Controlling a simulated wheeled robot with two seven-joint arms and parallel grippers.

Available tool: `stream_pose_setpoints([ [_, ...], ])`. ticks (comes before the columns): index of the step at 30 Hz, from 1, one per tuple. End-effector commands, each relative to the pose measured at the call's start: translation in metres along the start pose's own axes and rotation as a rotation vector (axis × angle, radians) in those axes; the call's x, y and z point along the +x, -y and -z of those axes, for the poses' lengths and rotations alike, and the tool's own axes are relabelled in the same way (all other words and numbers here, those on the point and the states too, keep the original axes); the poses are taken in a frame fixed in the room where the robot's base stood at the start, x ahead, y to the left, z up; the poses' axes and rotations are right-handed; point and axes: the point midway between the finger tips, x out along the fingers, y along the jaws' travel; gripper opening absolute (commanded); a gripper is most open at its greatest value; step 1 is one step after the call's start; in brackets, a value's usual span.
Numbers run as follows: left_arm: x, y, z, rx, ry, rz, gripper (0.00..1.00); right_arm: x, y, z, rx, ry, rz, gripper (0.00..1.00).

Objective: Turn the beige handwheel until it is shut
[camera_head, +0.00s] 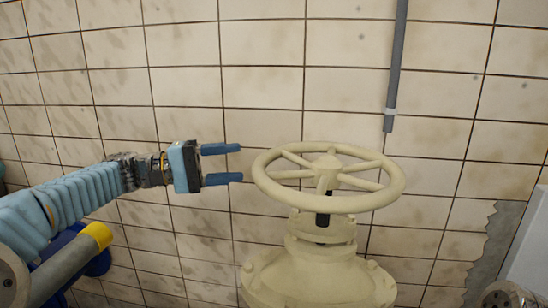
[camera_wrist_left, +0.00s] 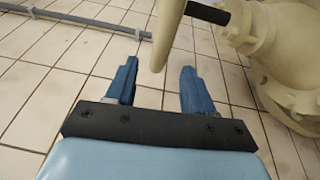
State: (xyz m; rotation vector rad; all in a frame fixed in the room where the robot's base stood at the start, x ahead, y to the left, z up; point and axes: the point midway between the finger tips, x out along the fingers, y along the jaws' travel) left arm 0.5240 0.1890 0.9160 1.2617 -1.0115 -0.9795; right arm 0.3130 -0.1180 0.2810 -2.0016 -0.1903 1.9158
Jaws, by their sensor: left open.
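The beige handwheel (camera_head: 385,195) sits flat on a short dark stem above a beige valve body (camera_head: 318,272). It is a round rim with several spokes. My left gripper (camera_head: 238,164) is open and empty, just left of the rim, with its two blue fingers pointing at it. In the left wrist view part of the rim (camera_wrist_left: 167,35) shows ahead, in line with the gap between the open fingers (camera_wrist_left: 158,80). The fingers appear apart from the rim. The valve body (camera_wrist_left: 262,40) is at the upper right there. My right gripper is not in view.
A tiled wall (camera_head: 270,100) stands behind the wheel. A grey pipe (camera_head: 394,70) runs down it, ending above the wheel's right side. The wall has a grey bare patch (camera_head: 500,240) at right.

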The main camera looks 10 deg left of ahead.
Motion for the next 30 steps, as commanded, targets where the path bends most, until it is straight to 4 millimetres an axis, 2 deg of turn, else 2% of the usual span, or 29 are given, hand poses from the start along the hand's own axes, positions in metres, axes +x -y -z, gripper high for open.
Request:
stream_pose_setpoints([
  [1,0.013,-0.001,-0.001,-0.001,0.005,0.0,0.53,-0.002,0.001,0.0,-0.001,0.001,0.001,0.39],
  [6,0.051,-0.001,-0.001,-0.002,0.003,0.001,0.53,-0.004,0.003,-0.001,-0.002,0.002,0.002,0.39],
  [12,0.082,0.0,0.0,-0.002,0.001,0.002,0.53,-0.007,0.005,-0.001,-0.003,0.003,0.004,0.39],
  [17,0.091,0.001,0.0,-0.001,-0.001,0.002,0.53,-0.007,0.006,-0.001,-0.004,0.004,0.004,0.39],
  [25,0.092,0.001,0.001,-0.001,-0.002,0.002,0.51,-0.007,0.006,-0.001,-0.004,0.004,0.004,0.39],
  [30,0.092,0.001,0.001,-0.001,-0.002,0.002,0.25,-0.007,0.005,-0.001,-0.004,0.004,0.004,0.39],
])
